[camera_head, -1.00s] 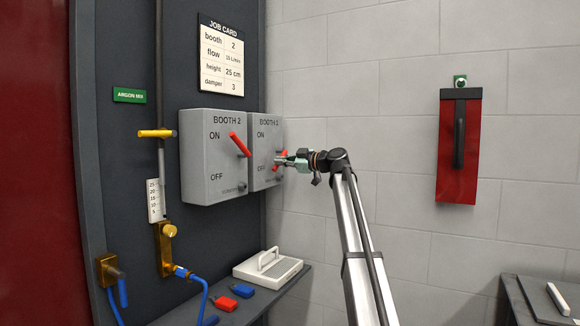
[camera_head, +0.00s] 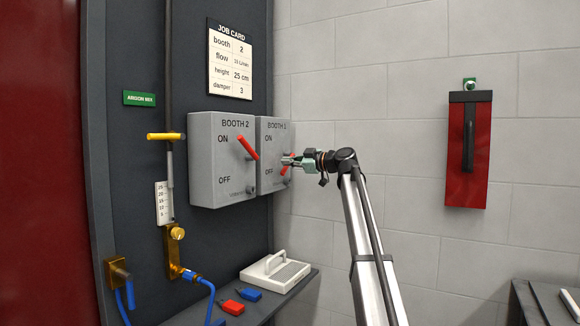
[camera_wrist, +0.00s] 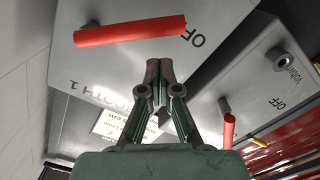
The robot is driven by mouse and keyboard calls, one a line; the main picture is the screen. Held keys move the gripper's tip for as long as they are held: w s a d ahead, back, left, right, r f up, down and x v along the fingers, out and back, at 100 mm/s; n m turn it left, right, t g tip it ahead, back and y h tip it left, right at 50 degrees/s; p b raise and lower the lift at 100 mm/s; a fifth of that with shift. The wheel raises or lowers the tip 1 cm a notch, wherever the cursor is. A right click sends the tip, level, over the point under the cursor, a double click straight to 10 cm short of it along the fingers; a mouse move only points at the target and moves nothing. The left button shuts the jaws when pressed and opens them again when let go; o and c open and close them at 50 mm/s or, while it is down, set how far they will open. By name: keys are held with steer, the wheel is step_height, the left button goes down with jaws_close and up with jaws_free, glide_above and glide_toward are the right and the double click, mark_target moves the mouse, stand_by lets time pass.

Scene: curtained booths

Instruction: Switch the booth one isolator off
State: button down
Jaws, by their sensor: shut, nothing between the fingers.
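The booth 1 isolator (camera_head: 277,135) is the right-hand of two grey boxes on the dark panel. Its red handle (camera_head: 293,157) is slanted and partly hidden behind my gripper (camera_head: 287,160) in the head view. In the wrist view, the red handle (camera_wrist: 130,31) lies across the face of the booth 1 box (camera_wrist: 110,70), one end beside the OFF lettering. My gripper (camera_wrist: 160,66) is shut and empty, its fingertips just below the handle in that picture. I cannot tell whether they touch it.
The booth 2 isolator (camera_head: 222,165) with its red handle (camera_head: 247,147) sits close on the left. A job card (camera_head: 230,60) hangs above. A shelf below holds a white handled item (camera_head: 275,272) and red and blue tags. A red wall unit (camera_head: 468,150) hangs right.

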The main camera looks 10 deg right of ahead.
steer(key=s+a+r+p+v, duration=0.1)
steer(key=v, duration=0.9)
steer(key=shift+d+r, duration=0.2)
steer(key=shift+r, duration=0.05)
steer(key=shift+s, duration=0.1)
